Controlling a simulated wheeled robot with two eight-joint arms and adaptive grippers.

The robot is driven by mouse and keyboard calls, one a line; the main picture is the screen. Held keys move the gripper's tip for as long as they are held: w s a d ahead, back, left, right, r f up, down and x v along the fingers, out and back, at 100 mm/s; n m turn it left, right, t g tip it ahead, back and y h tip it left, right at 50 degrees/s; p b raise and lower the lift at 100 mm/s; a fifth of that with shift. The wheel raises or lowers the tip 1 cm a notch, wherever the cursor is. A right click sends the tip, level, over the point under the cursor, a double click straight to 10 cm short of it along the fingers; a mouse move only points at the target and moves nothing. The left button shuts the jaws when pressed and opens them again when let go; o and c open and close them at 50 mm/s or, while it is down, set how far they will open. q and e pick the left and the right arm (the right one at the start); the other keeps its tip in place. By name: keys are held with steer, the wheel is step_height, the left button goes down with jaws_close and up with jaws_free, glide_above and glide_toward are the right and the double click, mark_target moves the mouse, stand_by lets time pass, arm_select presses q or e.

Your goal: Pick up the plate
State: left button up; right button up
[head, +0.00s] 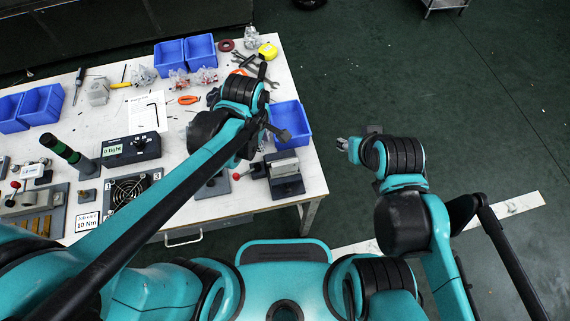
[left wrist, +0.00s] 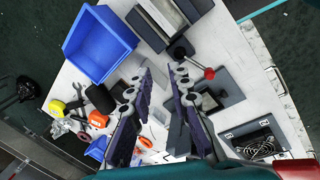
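A light grey metal plate (head: 284,168) sits in a dark block at the right front corner of the white workbench. It also shows at the top of the left wrist view (left wrist: 163,14); I take this to be the task's plate. My left gripper (head: 276,133) is above the bench, just behind the plate in the head view. In the left wrist view, its two fingers (left wrist: 160,95) are spread apart with nothing between them. My right gripper (head: 346,144) is off the bench over the green floor, and its finger opening is too small to judge.
An empty blue bin (head: 291,124) stands beside the plate's block. A red-knobbed lever fixture (left wrist: 205,75) is close to my left fingers. Tools, more blue bins (head: 185,53) and a fan unit (head: 128,190) crowd the bench. The floor on the right is mostly clear.

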mark_target(285, 162)
arm_select(q)
steer(key=d+f+n, duration=0.1)
steer(key=d+n, duration=0.1)
steer(key=d+f+n+g, duration=0.1)
steer(key=d+f+n, duration=0.2)
steer(key=d+n, duration=0.1)
steer(key=shift+d+f+g+y, duration=0.15)
steer(key=shift+f+g+y, duration=0.15)
steer(key=shift+g+y, duration=0.1)
steer(key=shift+s+d+f, duration=0.1)
steer(key=shift+f, duration=0.25)
steer(key=shift+n, duration=0.3)
step_height(285, 162, down, 8)
steer(key=b, duration=0.3)
steer(key=shift+s+r, duration=0.1)
steer(key=shift+r, duration=0.2)
jaws_close()
